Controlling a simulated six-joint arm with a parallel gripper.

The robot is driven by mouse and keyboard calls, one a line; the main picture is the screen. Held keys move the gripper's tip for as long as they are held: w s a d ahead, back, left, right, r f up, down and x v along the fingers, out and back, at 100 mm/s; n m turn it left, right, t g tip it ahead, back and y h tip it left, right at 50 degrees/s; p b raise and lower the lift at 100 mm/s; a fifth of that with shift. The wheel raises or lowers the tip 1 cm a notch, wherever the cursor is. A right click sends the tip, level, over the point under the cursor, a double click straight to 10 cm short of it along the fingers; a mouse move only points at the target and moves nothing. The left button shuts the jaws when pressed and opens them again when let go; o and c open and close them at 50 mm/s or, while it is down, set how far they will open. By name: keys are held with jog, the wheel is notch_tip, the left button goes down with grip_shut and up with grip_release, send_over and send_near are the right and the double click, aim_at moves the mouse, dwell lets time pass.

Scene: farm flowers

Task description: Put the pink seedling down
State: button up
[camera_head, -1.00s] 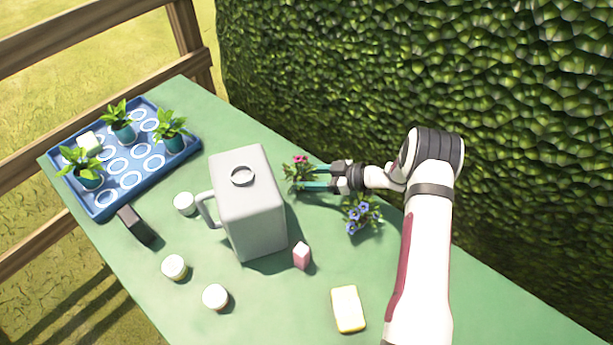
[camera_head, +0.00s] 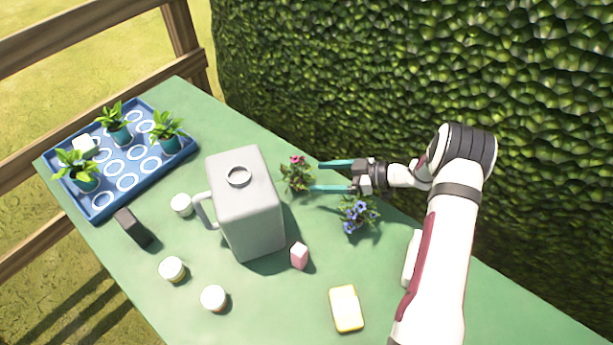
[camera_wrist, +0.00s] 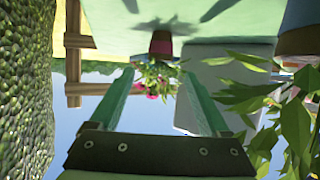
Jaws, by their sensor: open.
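The pink seedling (camera_head: 297,174) stands upright on the green table, just right of the grey jug. In the wrist view the picture is upside down, and the pink seedling (camera_wrist: 160,78) shows beyond and between my fingers, with its reddish pot (camera_wrist: 161,44) on the table. My gripper (camera_head: 318,176) is open and empty, its two teal fingers spread, with the tips a little to the right of the seedling and apart from it. My gripper (camera_wrist: 159,74) also shows open in the wrist view.
The grey jug (camera_head: 247,210) stands close left of the pink seedling. A blue-flowered seedling (camera_head: 357,213) stands just below my gripper. A blue tray (camera_head: 105,212) with three green plants is at the left. A pink block (camera_head: 299,256), yellow-edged block (camera_head: 346,308) and white jars (camera_head: 172,269) lie nearer.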

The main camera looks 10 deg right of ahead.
jog(key=v, duration=0.5)
jog(key=shift+d+r, duration=0.15)
jog(key=shift+d, duration=0.05)
jog(key=w+d+r+m+t+h, duration=0.45)
jog(key=w+r+t+h, duration=0.2)
jog(key=w+r, duration=0.35)
jog(key=s+d+r+m+g+h, duration=0.2)
jog(key=s+d+r+m+h, duration=0.1)
jog(key=s+r+m+h, duration=0.55)
jog(key=s+a+f+m+g+y, duration=0.1)
jog(key=s+a, duration=0.4)
jog(key=s, duration=0.6)
jog(key=s+a+f+m+g+y, duration=0.1)
jog(key=s+a+m+g, duration=0.2)
jog(key=s, duration=0.9)
jog(key=s+a+f+m+g+y, duration=0.1)
jog(key=s+a+m+g+y, duration=0.1)
jog(key=s+a+g, duration=0.4)
jog(key=s+a, duration=0.1)
jog(key=s, duration=0.4)
jog(key=shift+s+a, duration=0.3)
jog(key=shift+s, duration=0.05)
